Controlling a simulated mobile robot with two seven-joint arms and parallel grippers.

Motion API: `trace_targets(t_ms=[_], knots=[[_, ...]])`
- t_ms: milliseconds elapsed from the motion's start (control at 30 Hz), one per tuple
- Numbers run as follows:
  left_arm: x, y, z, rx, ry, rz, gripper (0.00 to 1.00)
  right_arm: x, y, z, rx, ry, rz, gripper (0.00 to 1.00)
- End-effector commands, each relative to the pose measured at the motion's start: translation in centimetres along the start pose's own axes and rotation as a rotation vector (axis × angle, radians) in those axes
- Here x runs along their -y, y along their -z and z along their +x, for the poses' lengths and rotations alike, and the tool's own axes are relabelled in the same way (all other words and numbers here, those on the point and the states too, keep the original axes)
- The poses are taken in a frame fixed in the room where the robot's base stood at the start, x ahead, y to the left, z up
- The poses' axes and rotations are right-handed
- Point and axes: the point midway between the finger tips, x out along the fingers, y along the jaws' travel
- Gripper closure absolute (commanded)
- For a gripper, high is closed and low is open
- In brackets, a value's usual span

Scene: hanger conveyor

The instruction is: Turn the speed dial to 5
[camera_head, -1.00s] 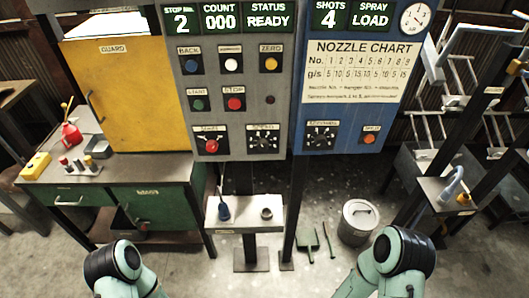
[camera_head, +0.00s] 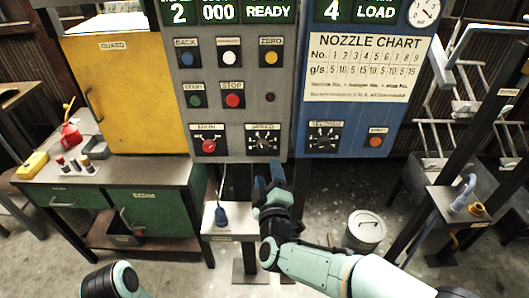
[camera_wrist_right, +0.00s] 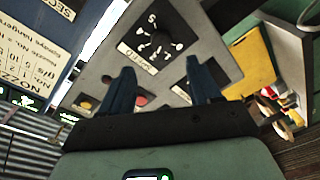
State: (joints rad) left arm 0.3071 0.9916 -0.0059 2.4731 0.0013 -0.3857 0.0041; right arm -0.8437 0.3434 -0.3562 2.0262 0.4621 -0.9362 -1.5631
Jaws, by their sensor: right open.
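The speed dial (camera_head: 263,144) is a dark round knob with white marks on a black plate, low on the grey panel, right of the red main switch (camera_head: 208,146). In the right wrist view the speed dial (camera_wrist_right: 153,43) sits beyond the fingertips, with its label plate. My right gripper (camera_head: 268,172) is just below the dial, pointing up at the panel, apart from it. In the wrist view its two blue fingers (camera_wrist_right: 163,75) are spread with nothing between them. My left arm shows at the bottom left, but its gripper is out of view.
The seconds dial (camera_head: 322,137) is on the blue panel to the right. Buttons, including a red stop button (camera_head: 233,100), sit above. A small shelf (camera_head: 222,232) with a blue-handled item stands below. A lidded bin (camera_head: 365,229) is on the floor.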

Motion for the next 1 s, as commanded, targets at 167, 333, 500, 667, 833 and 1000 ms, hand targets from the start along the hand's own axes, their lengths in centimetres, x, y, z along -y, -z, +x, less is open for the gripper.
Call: trace_targets(t_ms=[167, 333, 500, 667, 833, 1000], knots=[[-0.1, 0.0, -0.3, -0.001, 0.000, 0.000, 0.57, 0.0, -0.1, 4.1, 0.002, -0.001, -0.003, 0.38], [-0.2, 0.0, -0.6, -0.002, -0.001, 0.001, 0.57, 0.1, -0.1, 7.2, 0.002, 0.001, -0.002, 0.38], [-0.3, 0.0, -0.8, -0.003, -0.001, 0.001, 0.57, 0.1, -0.1, 9.0, 0.001, 0.001, 0.000, 0.38], [-0.3, 0.0, -0.9, -0.003, -0.001, 0.001, 0.57, 0.1, -0.1, 9.7, 0.000, 0.003, 0.000, 0.38], [-0.3, 0.0, -0.9, -0.003, -0.001, 0.001, 0.57, 0.1, -0.1, 9.7, 0.000, 0.003, 0.000, 0.38], [-0.3, 0.0, -0.9, -0.003, -0.001, 0.001, 0.57, 0.1, -0.1, 9.7, 0.000, 0.003, 0.000, 0.67]])
